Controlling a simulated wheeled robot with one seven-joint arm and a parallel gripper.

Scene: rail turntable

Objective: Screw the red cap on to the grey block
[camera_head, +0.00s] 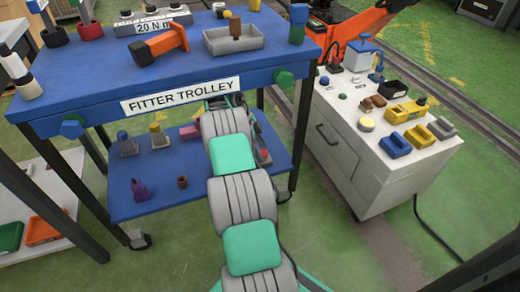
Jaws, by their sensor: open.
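My arm (243,203) reaches up from the bottom and passes in front of the lower shelf to the front edge of the blue trolley top. Its far end is hidden by its own links and the tabletop, so I cannot make out my gripper. A small red round spot (265,153) shows on a grey form just right of my arm, over the lower shelf. I cannot tell whether it is the red cap, or whether the grey form is the grey block. A pinkish-red block (190,132) lies on the shelf left of my arm.
The blue trolley top (95,103) carries a grey tray (250,44), an orange-handled tool (160,45) and several small parts. Its lower shelf (160,207) holds several posts. A white cabinet (345,150) with small parts stands at right. Green floor (340,250) is clear in front.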

